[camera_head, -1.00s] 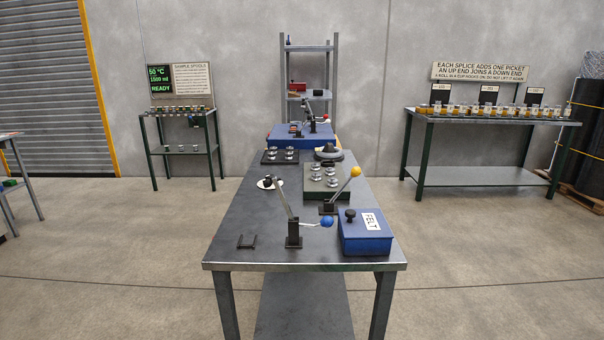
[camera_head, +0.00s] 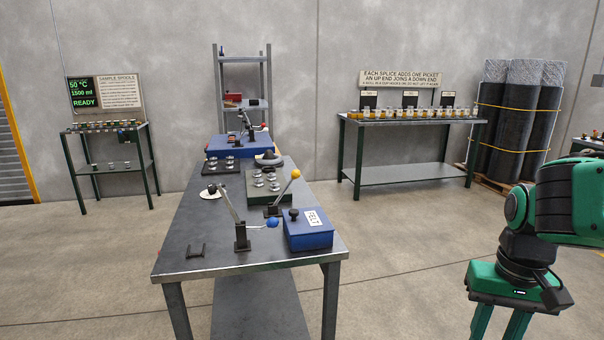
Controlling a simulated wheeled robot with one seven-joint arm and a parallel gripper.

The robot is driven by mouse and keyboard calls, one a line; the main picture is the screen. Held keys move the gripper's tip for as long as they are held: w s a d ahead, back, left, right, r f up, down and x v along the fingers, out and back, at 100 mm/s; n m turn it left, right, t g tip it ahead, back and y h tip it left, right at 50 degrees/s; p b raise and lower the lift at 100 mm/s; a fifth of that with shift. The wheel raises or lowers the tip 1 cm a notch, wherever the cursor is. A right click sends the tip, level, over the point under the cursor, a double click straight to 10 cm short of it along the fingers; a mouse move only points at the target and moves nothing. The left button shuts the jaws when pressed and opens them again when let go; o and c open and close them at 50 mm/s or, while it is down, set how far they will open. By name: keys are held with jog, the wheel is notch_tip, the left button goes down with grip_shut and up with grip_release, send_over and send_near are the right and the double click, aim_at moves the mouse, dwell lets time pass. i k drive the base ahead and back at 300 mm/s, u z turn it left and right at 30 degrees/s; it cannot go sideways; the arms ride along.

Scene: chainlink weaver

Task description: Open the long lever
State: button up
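A lever with a blue ball (camera_head: 272,222) stands near the front of the table, on a black upright bracket (camera_head: 242,240). A long grey bar (camera_head: 229,205) slants from this bracket up to the left. Behind it, a lever with a yellow ball (camera_head: 295,174) slants up to the right from its own black base (camera_head: 273,210). I cannot tell for sure which one is the long lever. My green and black gripper (camera_head: 498,325) hangs at the lower right, clear of the table and far from both levers. Its fingers are apart; their tips are cut off.
Open floor (camera_head: 400,240) lies right of the table.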

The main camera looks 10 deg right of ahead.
aim_at(296, 175)
jog(key=z, duration=6)
jog(key=k, duration=0.95)
jog(key=u, duration=5.95)
